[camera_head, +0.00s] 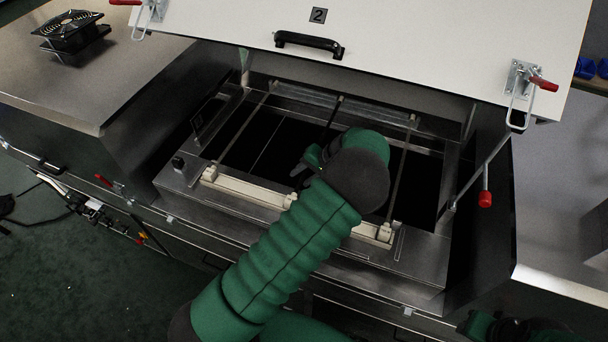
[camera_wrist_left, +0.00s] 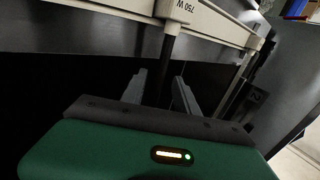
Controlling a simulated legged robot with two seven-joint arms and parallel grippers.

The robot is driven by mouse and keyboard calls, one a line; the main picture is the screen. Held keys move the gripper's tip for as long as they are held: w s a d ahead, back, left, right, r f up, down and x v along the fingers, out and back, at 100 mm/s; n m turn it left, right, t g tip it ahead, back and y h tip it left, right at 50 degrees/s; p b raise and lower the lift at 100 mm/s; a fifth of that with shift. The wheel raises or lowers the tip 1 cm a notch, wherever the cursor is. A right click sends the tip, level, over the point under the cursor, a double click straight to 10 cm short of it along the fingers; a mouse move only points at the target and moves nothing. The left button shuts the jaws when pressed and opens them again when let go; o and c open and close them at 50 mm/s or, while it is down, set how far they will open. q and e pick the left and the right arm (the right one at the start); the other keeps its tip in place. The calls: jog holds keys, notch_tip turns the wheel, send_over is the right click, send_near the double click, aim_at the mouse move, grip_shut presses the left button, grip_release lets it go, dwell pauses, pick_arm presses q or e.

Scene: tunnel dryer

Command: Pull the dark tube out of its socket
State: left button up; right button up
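The dark tube (camera_head: 331,116) is the middle of three tubes spanning the open dryer bay. Its near end meets the cream socket rail (camera_head: 250,188), behind my arm in the head view. In the left wrist view the tube (camera_wrist_left: 165,65) runs from the rail (camera_wrist_left: 205,20), beside a "750 W" label, down between my fingers. My left gripper (camera_head: 304,170) is over the bay; the left wrist view shows its fingers (camera_wrist_left: 161,86) open, one on each side of the tube with gaps. My right gripper (camera_head: 510,330) is partly in view at the lower right, too dark to read.
Greyer tubes lie left (camera_head: 240,130) and right (camera_head: 399,165) of the dark one. The raised white lid (camera_head: 420,50) marked 2 stands behind the bay. A fan (camera_head: 70,33) sits on the left metal top.

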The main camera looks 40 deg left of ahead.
pick_arm(q)
jog(key=shift+w+a+f, duration=0.15)
jog(key=shift+a+f, duration=0.3)
jog(key=shift+f, duration=0.15)
jog(key=shift+d+r, duration=0.1)
jog(key=shift+d, duration=0.25)
jog(key=shift+c, duration=1.1)
jog(key=shift+d+r, duration=0.2)
jog(key=shift+d, duration=0.25)
jog(key=c, duration=0.5)
grip_shut()
jog(key=shift+s+a+f, duration=0.2)
jog(key=shift+a, duration=0.4)
jog(key=shift+o, duration=0.3)
grip_release()
grip_shut()
jog(key=shift+w+d, duration=0.1)
jog(key=shift+d, duration=0.1)
pick_arm(e)
jog(key=shift+a, duration=0.15)
